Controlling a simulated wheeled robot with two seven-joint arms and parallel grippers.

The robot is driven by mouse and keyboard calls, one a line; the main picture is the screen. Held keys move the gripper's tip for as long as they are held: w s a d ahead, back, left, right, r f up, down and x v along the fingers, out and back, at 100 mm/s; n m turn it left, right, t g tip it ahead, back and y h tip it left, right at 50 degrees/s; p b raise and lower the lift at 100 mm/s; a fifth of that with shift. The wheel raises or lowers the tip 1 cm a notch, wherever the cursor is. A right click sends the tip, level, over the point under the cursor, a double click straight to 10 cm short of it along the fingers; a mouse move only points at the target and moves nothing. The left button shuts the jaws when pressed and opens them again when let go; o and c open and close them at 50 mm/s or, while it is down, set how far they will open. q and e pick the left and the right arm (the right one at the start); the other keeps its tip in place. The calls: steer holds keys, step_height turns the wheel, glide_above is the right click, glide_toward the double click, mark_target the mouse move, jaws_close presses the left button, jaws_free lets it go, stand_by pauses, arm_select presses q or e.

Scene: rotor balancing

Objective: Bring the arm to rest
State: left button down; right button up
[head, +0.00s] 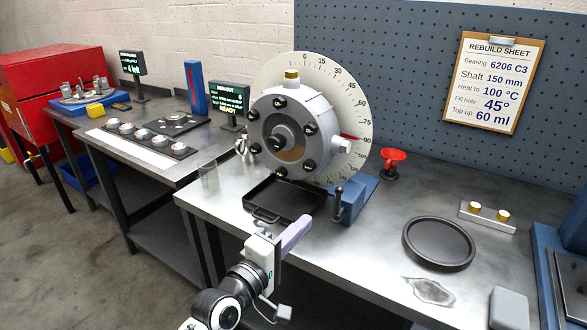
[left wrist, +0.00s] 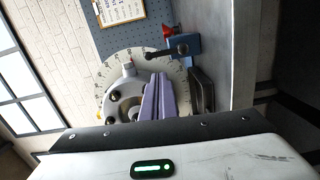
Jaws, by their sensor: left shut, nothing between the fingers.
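My left arm (head: 245,278) comes in from the bottom of the head view. Its gripper (head: 297,232) has pale purple fingers, shut and empty. It is in front of the bench edge, near the black drip tray (head: 284,202), with the grey rotor housing (head: 290,125) and its dial plate (head: 348,95) behind. The left wrist view shows the fingers (left wrist: 158,98) together, partly covering the housing (left wrist: 123,105). I cannot tell the exact gap between fingers and tray. My right gripper is in neither view.
A blue stand with a black lever (head: 352,200), a red funnel (head: 392,160), a round black tray (head: 438,243) and a glass beaker (head: 208,175) are on the bench. A grey block (head: 508,308) lies near the right front. Open floor (head: 90,270) lies left.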

arm_select(q)
steer(key=s+a+f+m+g+y, duration=0.2)
steer(key=s+a+f+m, duration=0.2)
steer(key=s+f, duration=0.5)
steer(key=s+a+f+m+g+y, duration=0.2)
steer(key=s+a+f+m+y, duration=0.1)
steer(key=s+a+f, duration=0.6)
steer(key=s+a+f+m+g+y, duration=0.2)
steer(key=s+a+f+m, duration=0.3)
steer(key=s+f, duration=0.6)
steer(key=s+a+y, duration=0.1)
steer(key=s+a, duration=0.1)
steer(key=shift+s, duration=0.3)
